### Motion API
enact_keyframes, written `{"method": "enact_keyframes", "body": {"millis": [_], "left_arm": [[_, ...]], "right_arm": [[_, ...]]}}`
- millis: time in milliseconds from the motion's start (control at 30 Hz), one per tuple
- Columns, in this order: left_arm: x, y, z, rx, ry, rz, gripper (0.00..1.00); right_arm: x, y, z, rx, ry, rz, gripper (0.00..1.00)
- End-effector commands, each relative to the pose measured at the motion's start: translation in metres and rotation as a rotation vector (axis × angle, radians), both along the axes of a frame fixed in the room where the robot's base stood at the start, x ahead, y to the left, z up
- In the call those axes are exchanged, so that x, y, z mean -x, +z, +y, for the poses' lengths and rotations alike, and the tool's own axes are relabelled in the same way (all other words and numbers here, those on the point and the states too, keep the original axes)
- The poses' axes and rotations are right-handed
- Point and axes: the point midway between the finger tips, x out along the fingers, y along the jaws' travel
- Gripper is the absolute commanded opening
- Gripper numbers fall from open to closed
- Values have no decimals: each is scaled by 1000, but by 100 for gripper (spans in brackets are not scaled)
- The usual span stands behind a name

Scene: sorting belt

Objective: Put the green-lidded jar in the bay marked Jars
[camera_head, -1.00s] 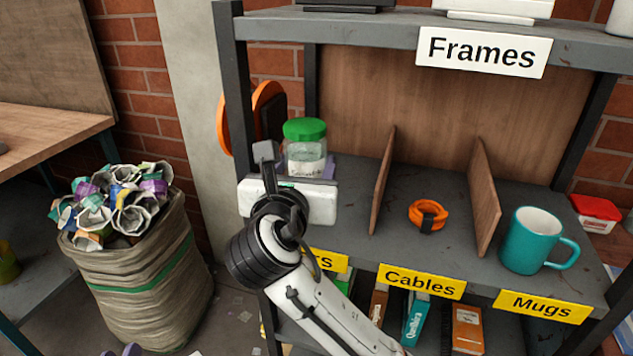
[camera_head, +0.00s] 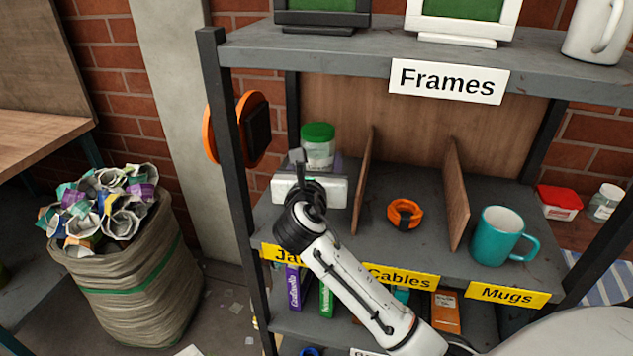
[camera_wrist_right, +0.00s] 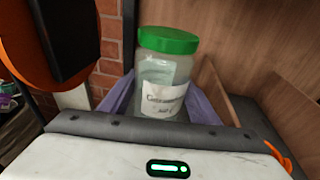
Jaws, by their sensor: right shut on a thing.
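The green-lidded jar (camera_head: 318,150) stands upright in the left bay of the shelf, behind the Jars label (camera_head: 283,255), which my arm partly covers. My right gripper (camera_head: 316,171) reaches into this bay from the front and is shut on the jar. In the right wrist view, the jar (camera_wrist_right: 166,75) sits between the two purple finger pads, its white label facing me. The gripper body hides the jar's base, so I cannot tell whether it touches the shelf. My left gripper is not in view.
A wooden divider (camera_head: 364,190) stands right of the jar. An orange cable coil (camera_head: 404,213) lies in the middle bay, and a teal mug (camera_head: 498,236) in the right one. The upper shelf (camera_head: 350,45) overhangs behind. A dark post (camera_head: 232,170) bounds the left side.

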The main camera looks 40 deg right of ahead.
Motion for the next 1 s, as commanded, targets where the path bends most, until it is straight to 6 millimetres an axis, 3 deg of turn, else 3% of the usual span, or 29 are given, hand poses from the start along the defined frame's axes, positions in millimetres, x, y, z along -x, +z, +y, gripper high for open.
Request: {"method": "enact_keyframes", "body": {"millis": [100,267,700,733,800,1000], "left_arm": [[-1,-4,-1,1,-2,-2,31],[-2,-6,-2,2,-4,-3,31],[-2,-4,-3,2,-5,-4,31],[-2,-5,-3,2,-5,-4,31],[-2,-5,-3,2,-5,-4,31],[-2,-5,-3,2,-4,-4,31]], "right_arm": [[0,-23,0,1,1,5,28],[0,-43,0,2,0,3,28],[0,-49,0,1,1,1,28],[0,-49,1,0,1,3,61],[0,-49,1,0,1,3,72],[0,-49,0,0,0,1,74]]}}
